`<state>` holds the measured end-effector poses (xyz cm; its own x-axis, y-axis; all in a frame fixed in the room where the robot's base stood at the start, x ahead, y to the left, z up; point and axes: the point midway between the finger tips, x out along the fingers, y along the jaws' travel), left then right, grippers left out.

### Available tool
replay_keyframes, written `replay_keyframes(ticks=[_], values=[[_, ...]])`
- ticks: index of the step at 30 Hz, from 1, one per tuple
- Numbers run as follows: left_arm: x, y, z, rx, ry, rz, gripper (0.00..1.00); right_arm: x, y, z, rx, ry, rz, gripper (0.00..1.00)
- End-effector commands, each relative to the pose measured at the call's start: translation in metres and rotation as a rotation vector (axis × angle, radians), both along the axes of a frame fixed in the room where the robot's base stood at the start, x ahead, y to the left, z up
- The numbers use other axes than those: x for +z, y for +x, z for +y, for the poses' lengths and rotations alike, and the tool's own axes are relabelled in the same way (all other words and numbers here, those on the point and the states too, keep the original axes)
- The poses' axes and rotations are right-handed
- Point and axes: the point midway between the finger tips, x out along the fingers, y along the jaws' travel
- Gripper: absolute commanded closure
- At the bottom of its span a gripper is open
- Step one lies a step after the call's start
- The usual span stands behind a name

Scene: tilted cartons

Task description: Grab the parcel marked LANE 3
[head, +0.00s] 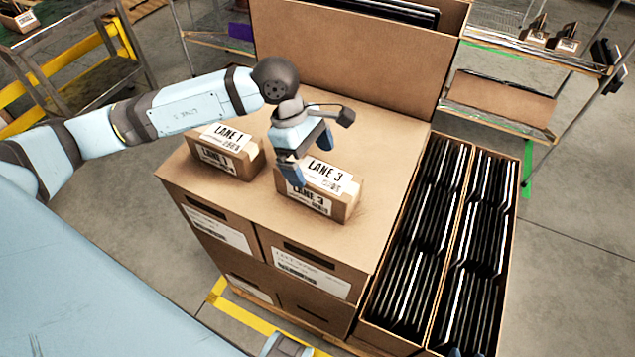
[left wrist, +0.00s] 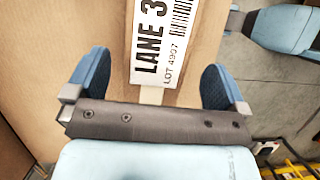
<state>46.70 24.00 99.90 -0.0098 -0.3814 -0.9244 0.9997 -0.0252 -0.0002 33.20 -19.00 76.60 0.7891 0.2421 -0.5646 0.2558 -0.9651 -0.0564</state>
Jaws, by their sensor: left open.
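The parcel marked LANE 3 (head: 335,200) is a small brown carton with white labels on its top and front, on top of the large carton stack. In the left wrist view its label (left wrist: 158,45) reads LANE 3, LOT 4997. My left gripper (head: 309,154) is open and empty, over the back left part of this parcel. In the left wrist view its two blue fingers (left wrist: 155,86) stand apart on either side of the label. I cannot tell whether they touch the parcel. A similar parcel marked LANE 1 (head: 227,158) sits to the left.
The large carton stack (head: 240,190) has free top surface around both parcels. An upright cardboard panel (head: 350,50) rises behind. An open carton with several black flat items (head: 435,225) stands on the right. A wire shelf (head: 530,50) and a metal cart (head: 75,60) stand farther off.

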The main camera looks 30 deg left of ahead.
Motion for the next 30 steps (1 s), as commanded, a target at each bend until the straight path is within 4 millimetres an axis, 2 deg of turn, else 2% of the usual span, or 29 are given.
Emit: replay_keyframes(ticks=[5, 15, 23, 30], values=[[-0.011, 0.000, -0.005, 0.001, -0.001, 0.002, 0.00, -0.001, -0.001, -0.001, 0.001, -0.004, 0.003, 0.57], [-0.052, 0.000, -0.021, 0.001, -0.001, 0.001, 0.00, 0.005, -0.001, 0.000, 0.006, -0.007, -0.004, 0.57], [-0.055, 0.001, -0.022, 0.001, -0.001, 0.000, 0.00, 0.005, -0.001, 0.001, 0.007, -0.006, -0.004, 0.57], [-0.054, 0.001, -0.022, 0.001, -0.001, -0.001, 0.53, 0.005, -0.001, 0.001, 0.007, -0.006, -0.004, 0.57]])
